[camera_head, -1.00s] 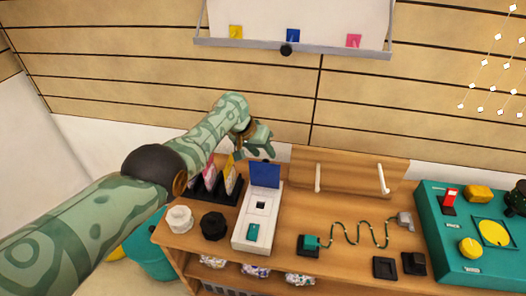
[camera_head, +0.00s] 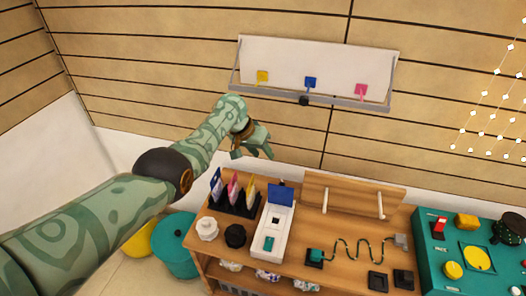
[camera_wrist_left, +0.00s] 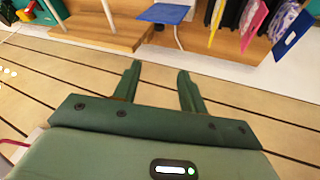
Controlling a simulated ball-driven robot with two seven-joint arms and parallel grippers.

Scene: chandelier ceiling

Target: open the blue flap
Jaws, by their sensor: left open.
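The blue flap (camera_head: 281,194) stands raised at the far end of a white box (camera_head: 284,246) on the wooden table; a dark opening (camera_head: 276,219) lies bare in front of it. The flap also shows at the top of the left wrist view (camera_wrist_left: 163,13), beyond the fingers. My left gripper (camera_head: 252,153) is open and empty, behind and to the left of the flap in the head view, apart from it. Its spread fingers show in the left wrist view (camera_wrist_left: 160,78) with nothing between them. My right gripper is not in view.
A black rack (camera_head: 234,205) with upright coloured cards stands left of the box. A white knob (camera_head: 207,229) and black knob (camera_head: 235,236) sit near it. A wooden board with white handles (camera_head: 353,194) is to the right. A wall shelf (camera_head: 310,97) hangs above.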

